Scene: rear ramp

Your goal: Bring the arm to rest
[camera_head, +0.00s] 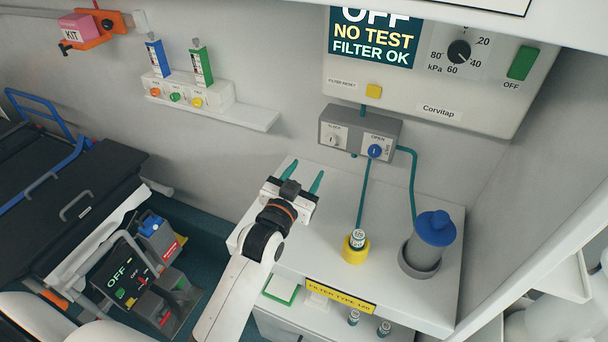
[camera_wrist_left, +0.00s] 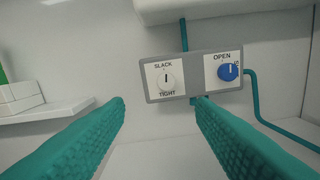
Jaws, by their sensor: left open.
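My left gripper (camera_head: 302,180) is open and empty above the white cabinet top in the head view. Its two teal fingers (camera_wrist_left: 160,115) stand apart in the left wrist view, with nothing between them. In front of it on the wall is a grey valve box (camera_head: 350,135) with a white SLACK/TIGHT knob (camera_wrist_left: 166,79) and a blue OPEN knob (camera_wrist_left: 229,72). The gripper is apart from the box. My left arm (camera_head: 235,295) reaches in from the bottom of the head view. My right gripper does not show.
A blue-topped canister (camera_head: 434,228) and a small vial in a yellow holder (camera_head: 354,249) stand on the cabinet top (camera_head: 385,190). A Corvitap wall unit (camera_head: 440,80) hangs above.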

